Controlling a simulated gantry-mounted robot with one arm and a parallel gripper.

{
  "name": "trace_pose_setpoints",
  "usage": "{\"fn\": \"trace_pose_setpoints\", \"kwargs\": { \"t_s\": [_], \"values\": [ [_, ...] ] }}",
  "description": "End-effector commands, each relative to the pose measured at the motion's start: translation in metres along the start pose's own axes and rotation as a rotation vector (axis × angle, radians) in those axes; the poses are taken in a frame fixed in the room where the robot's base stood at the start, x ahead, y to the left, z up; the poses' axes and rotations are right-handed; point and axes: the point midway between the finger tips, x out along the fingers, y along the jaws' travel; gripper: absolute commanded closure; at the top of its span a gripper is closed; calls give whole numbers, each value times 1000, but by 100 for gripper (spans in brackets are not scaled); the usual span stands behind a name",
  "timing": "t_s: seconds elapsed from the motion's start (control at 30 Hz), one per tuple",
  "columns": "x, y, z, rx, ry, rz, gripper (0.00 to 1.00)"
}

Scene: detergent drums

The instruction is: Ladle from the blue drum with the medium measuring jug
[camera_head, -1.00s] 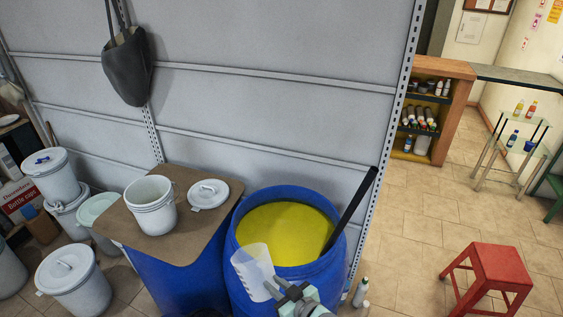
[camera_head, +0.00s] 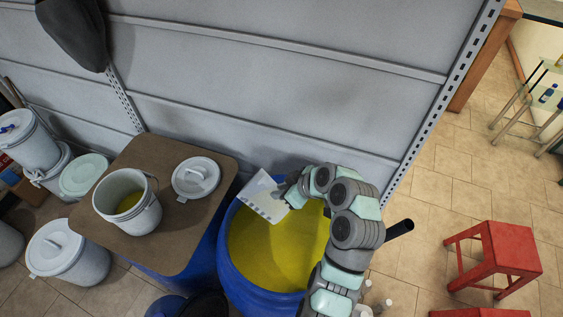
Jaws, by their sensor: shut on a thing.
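The blue drum (camera_head: 226,262) stands open at the lower middle, with yellow liquid (camera_head: 275,250) inside. The clear measuring jug (camera_head: 262,197) is tilted above the drum's far-left rim. My gripper (camera_head: 289,191) is shut on the jug at its right side; the fingers are mostly hidden by my wrist. No yellow liquid shows in the jug. My arm covers the right part of the drum. No other jug is in view for comparing size.
A white bucket (camera_head: 128,222) holding some yellow liquid stands on a brown board (camera_head: 190,228) left of the drum, with a white lid (camera_head: 196,177) beside it. A black rod (camera_head: 399,229) sticks out at the right. The grey wall (camera_head: 260,75) is close behind. A red stool (camera_head: 492,258) stands right.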

Motion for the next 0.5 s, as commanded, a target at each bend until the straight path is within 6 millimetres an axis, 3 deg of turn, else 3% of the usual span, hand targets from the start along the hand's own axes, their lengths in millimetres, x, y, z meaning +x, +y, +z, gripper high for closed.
{"fn": "trace_pose_setpoints", "kwargs": {
  "t_s": [0.5],
  "values": [
    [25,-2,7,-6,-77,-5,100]
  ]
}}
